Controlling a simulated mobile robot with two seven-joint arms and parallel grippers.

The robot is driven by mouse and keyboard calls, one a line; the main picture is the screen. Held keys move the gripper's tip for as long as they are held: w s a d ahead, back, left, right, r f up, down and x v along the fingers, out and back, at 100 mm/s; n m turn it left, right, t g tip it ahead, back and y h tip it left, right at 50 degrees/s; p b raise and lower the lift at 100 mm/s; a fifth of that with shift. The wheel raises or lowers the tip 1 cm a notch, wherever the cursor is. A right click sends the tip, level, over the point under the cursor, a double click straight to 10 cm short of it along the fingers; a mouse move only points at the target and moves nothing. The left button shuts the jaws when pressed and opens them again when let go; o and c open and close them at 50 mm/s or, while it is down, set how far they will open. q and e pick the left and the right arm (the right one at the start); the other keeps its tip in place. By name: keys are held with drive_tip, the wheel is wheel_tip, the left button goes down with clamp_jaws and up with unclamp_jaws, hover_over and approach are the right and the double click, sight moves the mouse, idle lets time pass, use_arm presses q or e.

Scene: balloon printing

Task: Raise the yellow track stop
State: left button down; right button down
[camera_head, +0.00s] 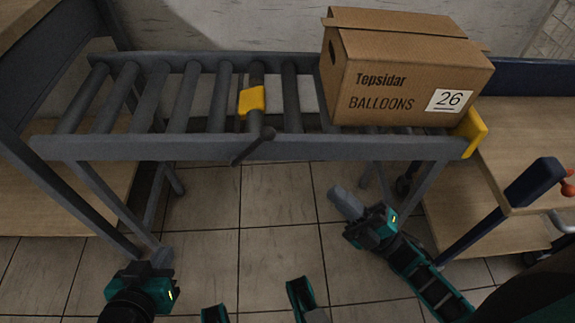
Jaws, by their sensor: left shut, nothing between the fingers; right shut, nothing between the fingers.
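The yellow track stop (251,100) is a small yellow piece among the rollers near the middle of the conveyor track (90,147). It looks low, near roller height. A dark lever (254,147) sticks out from the track's front rail just below it. My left gripper (162,256) is shut and empty at the lower left, below the front rail and well apart from the stop. My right gripper (346,203) is shut and empty, below the rail and right of the lever, touching neither lever nor stop.
A cardboard box (390,70) marked "Tepsidar BALLOONS 26" sits on the rollers at right. A yellow end piece (473,132) is at the track's right end. A wooden cart (525,160) with a blue frame stands at right. The rollers left of the stop are clear.

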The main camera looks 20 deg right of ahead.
drive_tip(key=shift+s, duration=0.1)
idle(0.3)
drive_tip(key=x, duration=1.4)
drive_tip(key=shift+s, duration=0.1)
drive_tip(key=shift+p, duration=0.3)
